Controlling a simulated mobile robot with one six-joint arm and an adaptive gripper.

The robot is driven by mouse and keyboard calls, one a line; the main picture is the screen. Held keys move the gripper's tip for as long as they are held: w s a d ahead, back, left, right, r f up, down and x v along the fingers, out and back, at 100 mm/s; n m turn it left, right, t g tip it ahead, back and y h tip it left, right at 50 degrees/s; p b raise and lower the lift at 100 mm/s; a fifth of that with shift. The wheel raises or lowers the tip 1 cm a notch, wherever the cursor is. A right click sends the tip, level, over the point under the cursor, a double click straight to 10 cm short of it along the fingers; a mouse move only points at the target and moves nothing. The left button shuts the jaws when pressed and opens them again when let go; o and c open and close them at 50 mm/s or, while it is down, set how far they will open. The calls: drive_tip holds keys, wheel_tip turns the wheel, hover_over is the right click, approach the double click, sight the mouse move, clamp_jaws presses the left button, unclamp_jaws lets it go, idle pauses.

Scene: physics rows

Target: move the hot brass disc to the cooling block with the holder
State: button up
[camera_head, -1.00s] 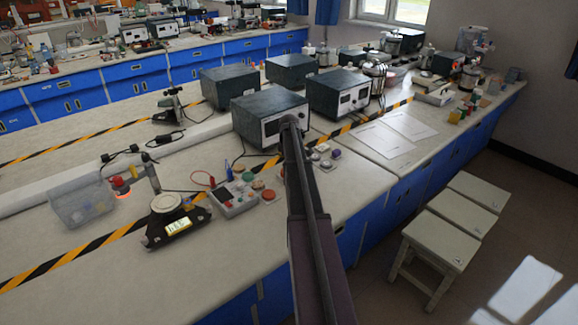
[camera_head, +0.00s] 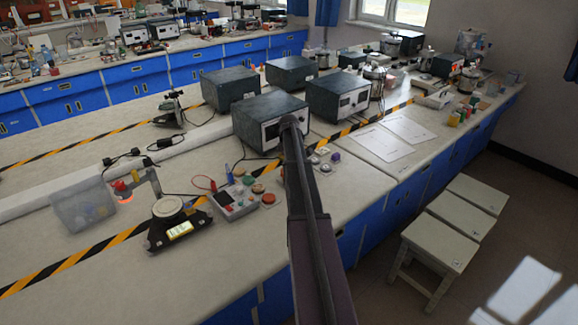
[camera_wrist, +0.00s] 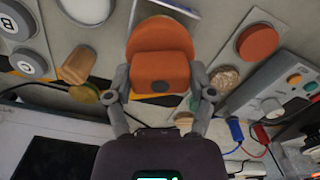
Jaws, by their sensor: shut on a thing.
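My gripper (camera_wrist: 160,84) is shut on an orange-brown piece (camera_wrist: 160,50) with a rounded far end and a small dark hole in its near face. I take this piece for the holder. A speckled brown-gold disc (camera_wrist: 224,79) lies right of my gripper, apart from it. A yellowish round piece (camera_wrist: 86,93) lies to the left, partly covered. I cannot tell which of these is the brass disc, or whether it is hot. I cannot make out the cooling block for sure. In the head view my arm runs up the middle and hides my gripper.
An orange round piece on a pale plate (camera_wrist: 257,42) lies upper right in the wrist view. Dark instrument boxes (camera_head: 270,117) stand behind. White sheets (camera_head: 380,144) lie right.

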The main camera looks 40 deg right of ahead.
drive_tip(key=shift+r+p, duration=2.3)
drive_tip(key=shift+r, duration=0.15)
